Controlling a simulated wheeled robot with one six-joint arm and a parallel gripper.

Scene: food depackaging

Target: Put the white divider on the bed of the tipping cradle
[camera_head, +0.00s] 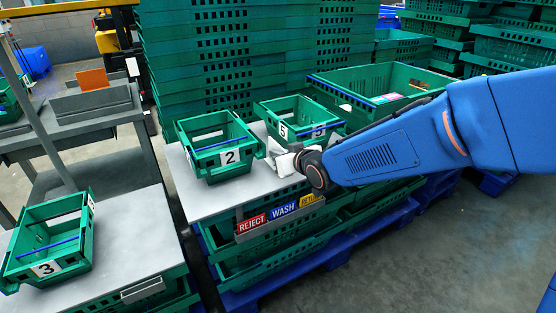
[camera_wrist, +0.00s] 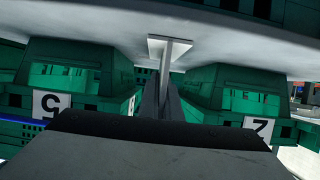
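The white divider (camera_head: 281,161) is a pale angular piece between the crates marked 2 and 5, at the tip of my arm in the head view. In the wrist view the divider (camera_wrist: 172,53) looks like a T, with a narrow stem running into the dark fingers. My gripper (camera_head: 296,160) is close above the grey-white tabletop. In the wrist view my gripper (camera_wrist: 166,100) looks shut on the stem. Whether the divider touches the tabletop is unclear. A grey trough-like fixture (camera_head: 92,103) with an orange plate stands at the far left; I cannot tell whether it is the tipping cradle.
Green crate 2 (camera_head: 228,158) and crate 5 (camera_head: 284,131) flank my gripper closely. Crate 3 (camera_head: 46,269) stands on the left table. REJECT and WASH labels (camera_head: 267,216) hang at the front edge. Tall green crate stacks (camera_head: 228,50) stand behind. Floor at lower right is clear.

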